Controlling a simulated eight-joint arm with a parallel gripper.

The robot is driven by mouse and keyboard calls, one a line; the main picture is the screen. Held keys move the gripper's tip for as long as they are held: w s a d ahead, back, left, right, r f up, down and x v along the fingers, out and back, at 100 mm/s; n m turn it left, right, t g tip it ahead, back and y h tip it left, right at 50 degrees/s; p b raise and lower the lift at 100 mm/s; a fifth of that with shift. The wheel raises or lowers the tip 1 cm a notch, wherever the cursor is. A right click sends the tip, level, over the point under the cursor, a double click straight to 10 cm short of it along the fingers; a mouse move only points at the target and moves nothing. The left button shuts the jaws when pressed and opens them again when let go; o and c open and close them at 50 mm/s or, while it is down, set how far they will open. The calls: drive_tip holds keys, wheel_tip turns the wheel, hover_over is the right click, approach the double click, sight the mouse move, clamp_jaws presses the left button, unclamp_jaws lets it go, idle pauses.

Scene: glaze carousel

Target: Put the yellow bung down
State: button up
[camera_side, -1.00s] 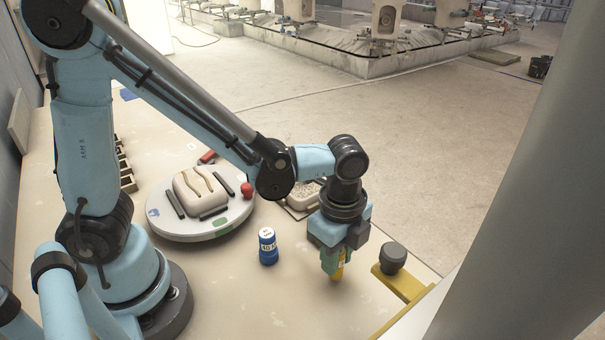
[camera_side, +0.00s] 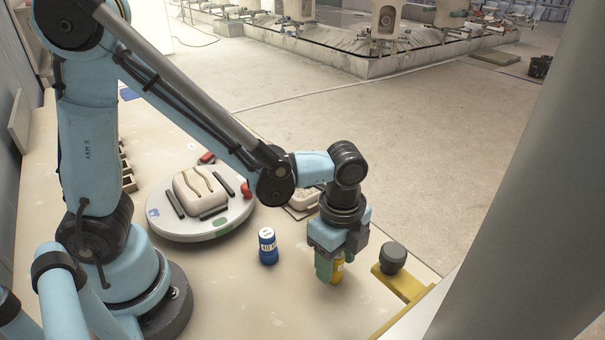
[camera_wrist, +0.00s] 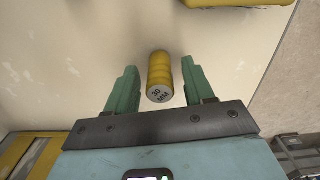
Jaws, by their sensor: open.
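The yellow bung (camera_wrist: 160,72) stands between the two green fingers of my gripper (camera_wrist: 160,88) in the wrist view, with a visible gap on each side. Its grey end reads "30 MM". In the side view the bung (camera_side: 338,270) shows partly behind a finger of my gripper (camera_side: 330,272), low at the table (camera_side: 290,300). My gripper is open around it. The bung looks upright on the table, though its base is partly hidden by the finger.
A blue bung (camera_side: 268,246) stands to the left of my gripper. Further left is a round turntable (camera_side: 215,232) with a cream block (camera_side: 200,190) and dark strips. A yellow bracket with a dark knob (camera_side: 393,258) is close on the right. A tray (camera_side: 303,208) lies behind.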

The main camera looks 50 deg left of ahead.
wheel_tip(320, 180, up, 12)
drive_tip(key=s+a+n+t, duration=0.1)
drive_tip(key=a+n+t, duration=0.6)
drive_tip(key=a+n, duration=0.6)
drive_tip(key=n, duration=0.3)
drive_tip(key=shift+a+f+n, duration=0.25)
drive_tip(key=shift+f+n, duration=0.1)
drive_tip(key=shift+n, duration=0.05)
